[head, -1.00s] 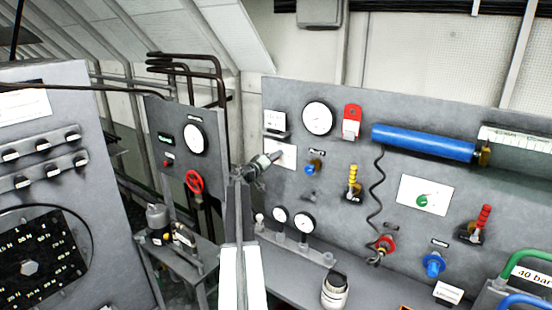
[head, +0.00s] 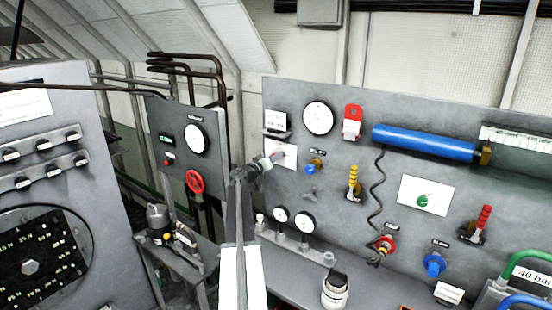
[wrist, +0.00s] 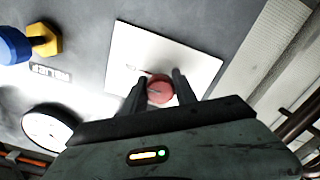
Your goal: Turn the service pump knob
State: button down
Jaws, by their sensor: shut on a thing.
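A round red knob (wrist: 159,90) sits on a white plate (wrist: 190,57) on the grey panel. My gripper (wrist: 157,84) is at the knob, one dark finger on each side, shut on it. In the head view my gripper (head: 271,160) reaches the white plate (head: 289,158) at the panel's left part, and only a little red shows at its tip. The fingers partly hide the knob's sides. I cannot read the plate's lettering. Another white plate to the right carries a green knob (head: 423,200).
A blue knob (head: 314,167), a gauge (head: 318,117) and a yellow lever (head: 354,183) are near my gripper on the panel. A blue cylinder (head: 425,143) is farther right. A red handwheel (head: 195,181) is on the side panel to the left.

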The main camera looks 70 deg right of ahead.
jog(key=c, duration=1)
grip_release()
jog(key=shift+o, duration=0.2)
jog(key=v, duration=0.7)
jog(key=shift+a, duration=0.4)
jog(key=shift+w, duration=0.15)
